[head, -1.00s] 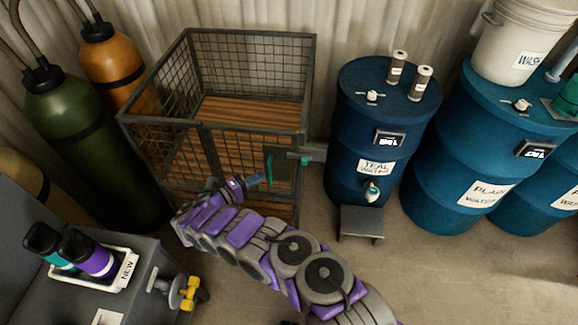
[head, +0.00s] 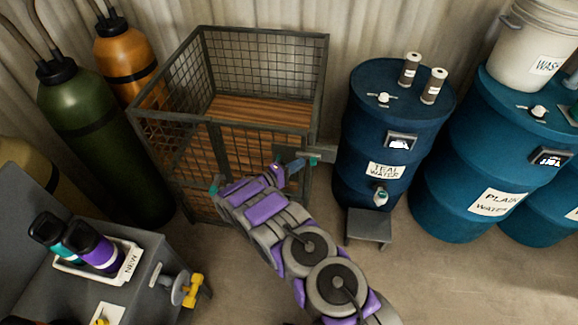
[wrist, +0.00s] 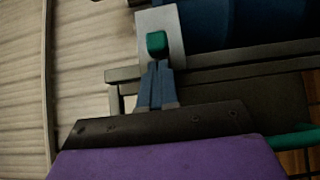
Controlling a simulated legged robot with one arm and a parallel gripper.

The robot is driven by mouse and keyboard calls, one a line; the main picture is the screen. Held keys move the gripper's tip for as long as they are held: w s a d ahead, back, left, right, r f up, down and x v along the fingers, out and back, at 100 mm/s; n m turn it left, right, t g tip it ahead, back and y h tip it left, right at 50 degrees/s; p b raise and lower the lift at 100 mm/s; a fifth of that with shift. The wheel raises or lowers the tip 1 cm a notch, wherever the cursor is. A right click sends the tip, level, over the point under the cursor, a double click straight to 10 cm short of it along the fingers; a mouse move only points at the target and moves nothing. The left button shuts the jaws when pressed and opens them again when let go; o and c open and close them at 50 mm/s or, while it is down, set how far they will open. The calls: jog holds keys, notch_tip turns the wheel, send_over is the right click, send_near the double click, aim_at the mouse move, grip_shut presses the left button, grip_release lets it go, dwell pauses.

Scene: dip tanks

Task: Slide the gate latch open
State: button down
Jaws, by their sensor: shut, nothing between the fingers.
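The wire cage (head: 262,32) has a mesh gate in front, and the gate looks closed. A grey latch plate (head: 325,154) with a small teal knob (head: 313,160) is at the gate's right edge, beside the teal-water drum. In the wrist view the teal knob (wrist: 157,42) stands on the pale grey plate (wrist: 172,20). My gripper (head: 302,162) is at the latch, its blue fingers shut and empty. In the wrist view the fingertips (wrist: 158,66) are right below the knob; I cannot tell whether they touch it. My arm hides the lower gate.
The teal water drum (head: 372,125) stands close right of the latch, with a small grey stand (head: 369,226) below its tap. Green (head: 95,130) and orange (head: 125,60) gas cylinders stand left of the cage. A grey bench with a white bottle tray (head: 126,268) is at lower left.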

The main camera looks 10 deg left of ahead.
jog(key=shift+d, duration=0.45)
jog(key=d, duration=0.4)
jog(key=shift+s+d, duration=0.1)
jog(key=shift+d, duration=0.1)
dwell(0.4)
jog(key=shift+a+f, duration=0.1)
jog(key=shift+a, duration=0.3)
send_near(315, 164)
jog(key=s+a, duration=0.1)
jog(key=a, duration=0.4)
jog(key=shift+d+f+p, duration=0.1)
jog(key=shift+d+p, duration=0.05)
jog(key=shift+p, duration=0.25)
